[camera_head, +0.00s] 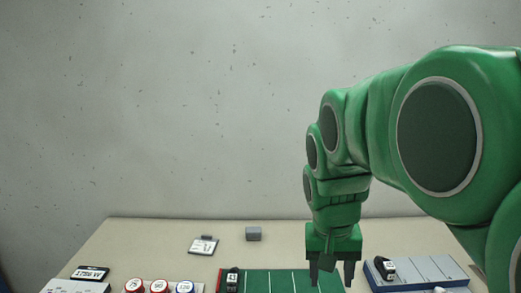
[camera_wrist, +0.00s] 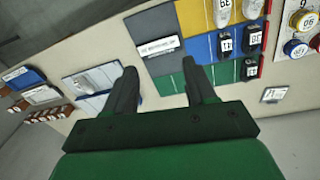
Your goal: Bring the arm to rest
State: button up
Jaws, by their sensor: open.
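My green arm reaches in from the right side of the head view and bends down over the table (camera_head: 150,235). My gripper (camera_head: 331,275) points downward above the right part of the green lined mat (camera_head: 262,281). Its two dark fingers are apart. In the wrist view the gripper (camera_wrist: 158,72) is open with nothing between the fingers. Ahead of the fingers lies a board of grey, yellow, blue and green fields (camera_wrist: 191,75), with a printed label (camera_wrist: 158,47) on the grey field.
A blue-edged grey rack (camera_head: 425,270) stands right of my gripper. A small grey block (camera_head: 253,234) and a white tag (camera_head: 203,245) lie further back. Several round-lidded containers (camera_head: 159,286) stand front left. In the wrist view, boxes (camera_wrist: 42,95) sit at the left.

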jog(key=s+f+n+g, duration=0.1)
jog(key=s+f, duration=0.2)
jog(key=s, duration=0.6)
jog(key=s+d+f+g+y, duration=0.1)
jog(key=s+f, duration=0.3)
jog(key=s, duration=0.5)
jog(key=shift+d+n, duration=0.3)
jog(key=shift+n, duration=0.1)
jog(key=shift+s, duration=0.1)
